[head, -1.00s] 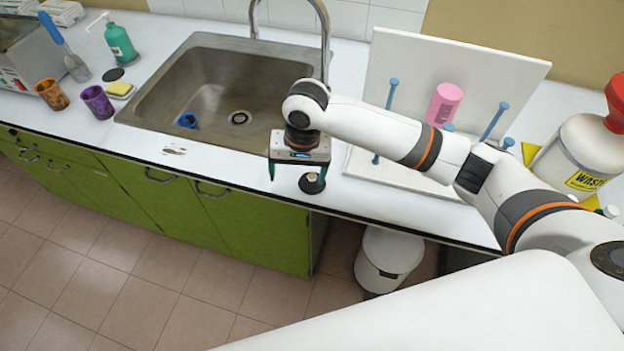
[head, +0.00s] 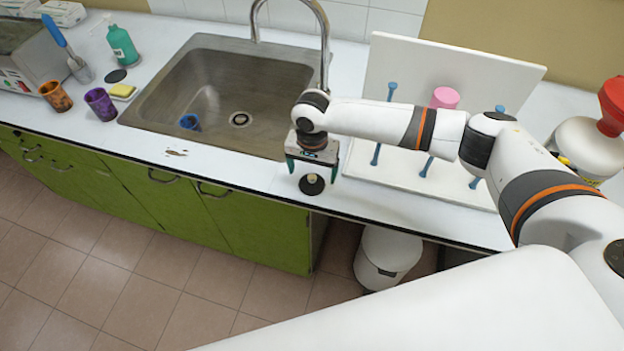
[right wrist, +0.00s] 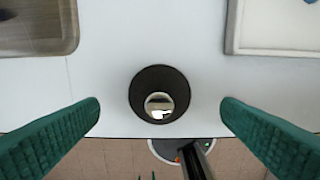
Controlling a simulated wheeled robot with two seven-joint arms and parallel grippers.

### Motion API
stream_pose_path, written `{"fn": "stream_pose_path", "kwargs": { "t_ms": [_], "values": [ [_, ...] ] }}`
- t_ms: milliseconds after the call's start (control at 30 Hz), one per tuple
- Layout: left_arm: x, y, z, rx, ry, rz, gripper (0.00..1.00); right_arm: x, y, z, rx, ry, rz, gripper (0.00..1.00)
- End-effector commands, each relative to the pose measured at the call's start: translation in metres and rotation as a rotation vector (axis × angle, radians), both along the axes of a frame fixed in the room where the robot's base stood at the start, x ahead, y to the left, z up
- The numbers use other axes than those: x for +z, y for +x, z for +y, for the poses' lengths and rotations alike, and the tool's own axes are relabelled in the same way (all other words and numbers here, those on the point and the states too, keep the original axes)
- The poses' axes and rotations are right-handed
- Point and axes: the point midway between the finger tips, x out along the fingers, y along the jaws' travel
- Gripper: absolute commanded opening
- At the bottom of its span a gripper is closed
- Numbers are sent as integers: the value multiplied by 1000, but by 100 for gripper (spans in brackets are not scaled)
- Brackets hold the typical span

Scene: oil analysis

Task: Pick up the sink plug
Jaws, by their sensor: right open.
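The sink plug (head: 312,184) is a black round disc with a shiny knob on top, lying on the white counter near its front edge. In the right wrist view the plug (right wrist: 159,80) is between the two green fingers, a little beyond their tips in the picture. My right gripper (head: 312,172) is open above the plug and points down; its fingers straddle the plug without touching it. The left gripper does not show.
A white drying rack (head: 470,185) stands to the right. Purple (head: 100,104) and orange (head: 55,96) cups stand left of the sink. A white bin (head: 385,255) is below the counter.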

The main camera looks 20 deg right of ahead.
Motion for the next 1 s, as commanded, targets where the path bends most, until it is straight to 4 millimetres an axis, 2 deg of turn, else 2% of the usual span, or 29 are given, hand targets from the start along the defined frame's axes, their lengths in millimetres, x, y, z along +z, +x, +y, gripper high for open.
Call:
{"fn": "stream_pose_path", "kwargs": {
  "t_ms": [67,200,467,500,800,1000],
  "values": [
    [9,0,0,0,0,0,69,-10,-1,0,-1,-2,2,87],
    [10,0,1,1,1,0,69,-28,-1,1,-1,0,1,87],
    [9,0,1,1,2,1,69,-33,-1,1,0,0,0,87],
    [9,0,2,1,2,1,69,-33,-1,1,0,0,0,86],
    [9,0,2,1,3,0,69,-33,-1,0,0,0,0,38],
    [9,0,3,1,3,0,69,-32,-1,0,0,-1,-1,38]
  ]
}}
